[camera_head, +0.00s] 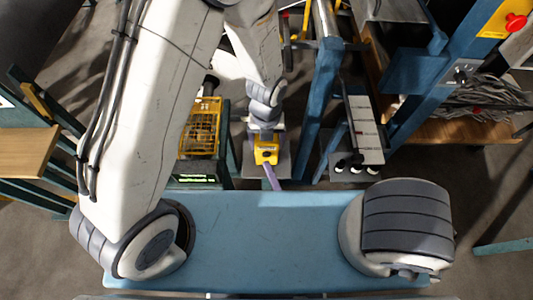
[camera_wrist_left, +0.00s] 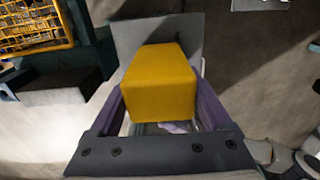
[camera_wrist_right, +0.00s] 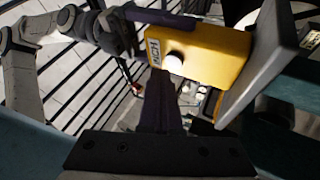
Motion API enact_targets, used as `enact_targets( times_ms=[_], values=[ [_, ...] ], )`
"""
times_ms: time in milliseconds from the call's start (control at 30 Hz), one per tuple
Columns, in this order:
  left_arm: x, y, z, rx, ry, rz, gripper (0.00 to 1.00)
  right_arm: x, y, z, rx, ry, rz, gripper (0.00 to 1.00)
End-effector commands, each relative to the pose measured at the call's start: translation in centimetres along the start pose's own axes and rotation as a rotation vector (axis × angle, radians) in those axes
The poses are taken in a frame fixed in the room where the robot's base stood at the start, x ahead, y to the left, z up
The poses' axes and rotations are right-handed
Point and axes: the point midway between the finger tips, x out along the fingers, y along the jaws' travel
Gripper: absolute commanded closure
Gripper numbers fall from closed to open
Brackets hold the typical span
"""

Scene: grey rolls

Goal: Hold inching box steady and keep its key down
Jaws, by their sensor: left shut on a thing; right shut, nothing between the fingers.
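The yellow inching box (camera_head: 266,150) is in front of a grey plate in the head view. In the left wrist view my left gripper (camera_wrist_left: 163,106) is shut on the box (camera_wrist_left: 155,82), one purple finger on each side. In the right wrist view the box (camera_wrist_right: 212,55) shows a black-lettered white label and a round white key (camera_wrist_right: 174,63). My right gripper (camera_wrist_right: 159,72) is shut and empty, its fingertips right at the key's lower left edge. I cannot tell whether they touch it or whether the key is down.
The grey plate (camera_wrist_right: 262,68) stands close behind the box. A yellow wire basket (camera_head: 200,122) is left of the box in the head view. A blue post (camera_head: 322,110) rises to its right. A panel with a red button (camera_head: 515,21) is at the far upper right.

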Motion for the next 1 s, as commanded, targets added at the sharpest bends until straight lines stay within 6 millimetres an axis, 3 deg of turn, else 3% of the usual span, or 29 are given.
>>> enact_targets(
  times_ms=[1000],
  values=[
    [-0.03, -0.02, 0.02, 0.0, -0.001, 0.0, 0.96, 0.69, -0.34, 0.35, 0.0, 0.0, 0.0, 1.0]
  ],
)
